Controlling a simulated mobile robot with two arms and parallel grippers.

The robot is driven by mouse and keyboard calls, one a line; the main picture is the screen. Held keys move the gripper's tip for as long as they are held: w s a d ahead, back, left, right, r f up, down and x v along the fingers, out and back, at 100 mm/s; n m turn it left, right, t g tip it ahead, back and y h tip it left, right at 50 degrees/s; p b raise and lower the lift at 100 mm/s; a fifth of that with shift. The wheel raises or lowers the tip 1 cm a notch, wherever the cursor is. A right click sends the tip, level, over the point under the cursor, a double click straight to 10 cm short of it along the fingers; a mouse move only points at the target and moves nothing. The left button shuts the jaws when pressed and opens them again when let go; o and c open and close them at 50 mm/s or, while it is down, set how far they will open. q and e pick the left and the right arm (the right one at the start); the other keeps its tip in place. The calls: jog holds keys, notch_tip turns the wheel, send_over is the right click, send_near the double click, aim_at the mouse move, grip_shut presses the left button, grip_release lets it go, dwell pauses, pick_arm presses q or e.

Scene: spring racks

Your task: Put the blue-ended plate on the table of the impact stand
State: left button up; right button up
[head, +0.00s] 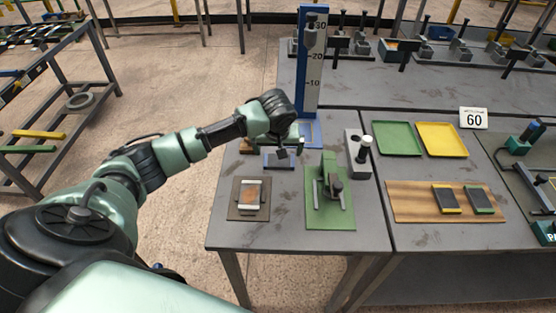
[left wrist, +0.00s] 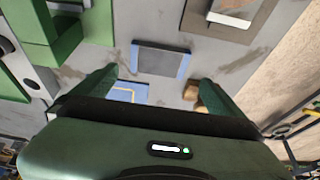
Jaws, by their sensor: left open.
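The blue-ended plate (head: 278,158) is a dark grey plate with a blue strip at each end. It lies flat on the grey bench, and it also shows in the left wrist view (left wrist: 160,61). My left gripper (head: 284,139) is open above and just behind it. In the wrist view the plate appears between and beyond the open fingers (left wrist: 158,80), with nothing held. The impact stand (head: 313,70) is a tall blue column with a marked scale. Its blue table with a yellow outline (left wrist: 128,93) is partly hidden by my gripper. My right gripper is not in view.
A green fixture (head: 315,216) and a brown pad (head: 238,213) with a framed plate stand in front. A grey block with a white knob (head: 361,162) is to the right. Green (head: 397,139) and yellow (head: 442,139) trays lie behind.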

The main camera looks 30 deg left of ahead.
aim_at(279, 162)
pick_arm(q)
jog(key=p+x, duration=0.1)
jog(key=x, duration=0.5)
jog(key=shift+f+p, duration=0.25)
jog(key=shift+p, duration=0.1)
jog(key=shift+w+f, duration=0.2)
jog(key=shift+f, duration=0.15)
jog(key=c, duration=1.5)
jog(key=shift+w+r, duration=0.1)
jog(key=shift+r, duration=0.05)
jog(key=c, duration=0.3)
